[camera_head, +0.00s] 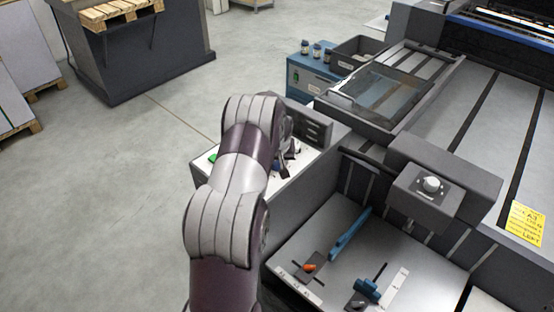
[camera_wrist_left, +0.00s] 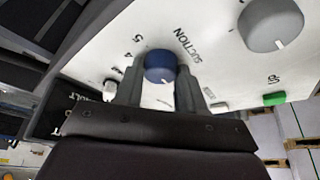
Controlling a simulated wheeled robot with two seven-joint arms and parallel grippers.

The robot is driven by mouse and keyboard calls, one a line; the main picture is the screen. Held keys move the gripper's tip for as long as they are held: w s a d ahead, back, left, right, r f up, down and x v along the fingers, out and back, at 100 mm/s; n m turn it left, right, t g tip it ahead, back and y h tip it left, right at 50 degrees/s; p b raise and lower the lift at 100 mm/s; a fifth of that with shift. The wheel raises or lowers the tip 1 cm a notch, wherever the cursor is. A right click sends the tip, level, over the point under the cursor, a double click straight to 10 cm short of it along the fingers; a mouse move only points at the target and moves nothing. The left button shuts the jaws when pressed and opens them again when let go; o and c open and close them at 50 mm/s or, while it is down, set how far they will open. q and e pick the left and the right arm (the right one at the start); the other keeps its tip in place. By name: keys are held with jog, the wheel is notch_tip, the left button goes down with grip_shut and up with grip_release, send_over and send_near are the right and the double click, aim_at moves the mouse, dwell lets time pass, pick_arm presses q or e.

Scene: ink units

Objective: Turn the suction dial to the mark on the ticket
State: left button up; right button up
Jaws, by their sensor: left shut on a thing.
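The suction dial (camera_wrist_left: 160,65) is a round blue knob on a pale panel, marked SUCTION, with the numerals 4 and 5 beside it in the left wrist view. My left gripper (camera_wrist_left: 160,78) is shut on this dial, one finger on each side. The dial's pointer is mostly hidden, so its setting cannot be read. In the head view my left arm covers much of the panel (camera_head: 207,167), and the left gripper (camera_head: 287,160) is small at it. A yellow ticket (camera_head: 521,226) lies on the machine at the right; its small writing is not clearly legible. My right gripper is not in view.
A larger grey knob (camera_wrist_left: 270,24) and a green button (camera_wrist_left: 275,98) share the panel. A grey box with a round knob (camera_head: 431,184) stands to the right. Below it, a pale plate (camera_head: 335,235) carries blue and orange-handled parts. Open floor lies left.

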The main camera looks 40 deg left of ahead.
pick_arm(q)
jog(key=shift+r+m+p, duration=0.2)
jog(key=shift+m+p, duration=0.2)
jog(key=shift+p, duration=0.15)
jog(key=shift+a+m+h, duration=0.1)
jog(key=shift+m+h, duration=0.2)
jog(key=shift+m, duration=0.1)
jog(key=shift+f+m+t, duration=0.15)
jog(key=shift+m+t, duration=0.15)
jog(key=shift+m, duration=0.1)
jog(key=shift+f+m+b, duration=0.2)
jog(key=shift+m+b, duration=0.1)
jog(key=shift+m, duration=0.1)
jog(key=m+b, duration=0.1)
jog(key=b, duration=0.1)
jog(key=m+h+b, duration=0.1)
jog(key=m+b, duration=0.1)
jog(key=b, duration=0.1)
jog(key=shift+a+f+t+h, duration=0.15)
jog(key=shift+t+h, duration=0.15)
jog(key=shift+r+m+h+b, duration=0.3)
jog(key=shift+m+h+b, duration=0.2)
jog(key=shift+m+b, duration=0.65)
jog(key=o, duration=1)
jog(key=shift+s, duration=0.1)
